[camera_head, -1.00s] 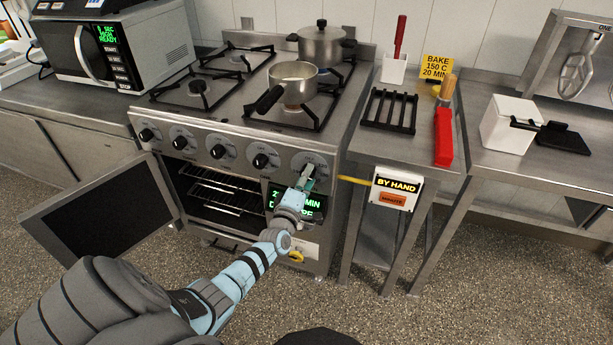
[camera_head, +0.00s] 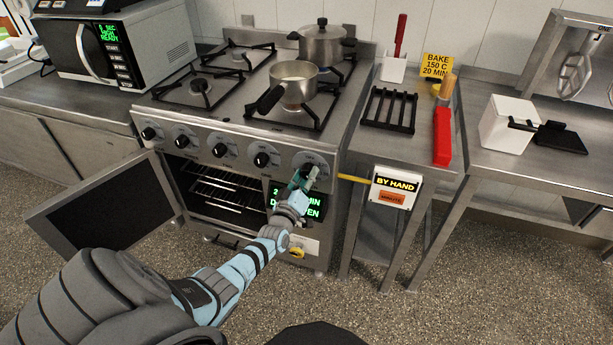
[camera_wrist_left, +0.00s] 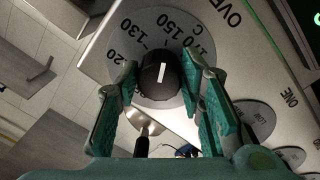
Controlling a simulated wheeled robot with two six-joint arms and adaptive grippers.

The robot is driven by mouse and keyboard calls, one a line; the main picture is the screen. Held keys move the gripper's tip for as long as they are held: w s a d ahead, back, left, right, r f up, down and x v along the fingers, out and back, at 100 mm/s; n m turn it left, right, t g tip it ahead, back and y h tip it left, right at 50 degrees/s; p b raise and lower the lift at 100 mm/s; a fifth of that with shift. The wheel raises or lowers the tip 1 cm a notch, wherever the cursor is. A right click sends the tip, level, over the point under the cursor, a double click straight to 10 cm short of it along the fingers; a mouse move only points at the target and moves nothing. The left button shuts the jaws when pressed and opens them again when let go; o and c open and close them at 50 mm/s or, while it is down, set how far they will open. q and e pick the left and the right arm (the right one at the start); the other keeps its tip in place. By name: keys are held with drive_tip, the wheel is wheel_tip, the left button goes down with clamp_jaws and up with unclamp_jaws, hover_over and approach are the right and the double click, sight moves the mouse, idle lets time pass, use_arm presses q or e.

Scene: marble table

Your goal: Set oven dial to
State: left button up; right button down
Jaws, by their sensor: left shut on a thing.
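The oven dial (camera_wrist_left: 157,79) is a black knob with a white line, on a grey disc marked with temperatures including 130 and 150. It is the rightmost knob on the stove front (camera_head: 226,150). My left gripper (camera_wrist_left: 162,88) is shut on it, with one green finger on each side of the knob. In the head view the left gripper (camera_head: 301,178) covers most of the knob. The white line points up toward the numbers; the exact value is hard to read. A yellow sign (camera_head: 436,66) reads BAKE 150 C 20 MIN. My right gripper is not in view.
The oven door (camera_head: 105,203) hangs open to the left. A green display (camera_head: 309,213) sits below the dial, partly hidden by my wrist. A saucepan (camera_head: 293,79) and a pot (camera_head: 321,44) stand on the burners. A BY HAND box (camera_head: 396,187) is to the right.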

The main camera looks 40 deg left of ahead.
use_arm(q)
drive_tip(key=shift+f, duration=0.1)
idle(0.3)
drive_tip(key=o, duration=1.2)
drive_tip(key=shift+c, duration=0.2)
drive_tip(key=shift+s, duration=0.1)
drive_tip(key=v, duration=1.1)
drive_tip(key=shift+s, duration=0.4)
drive_tip(key=shift+d, duration=0.1)
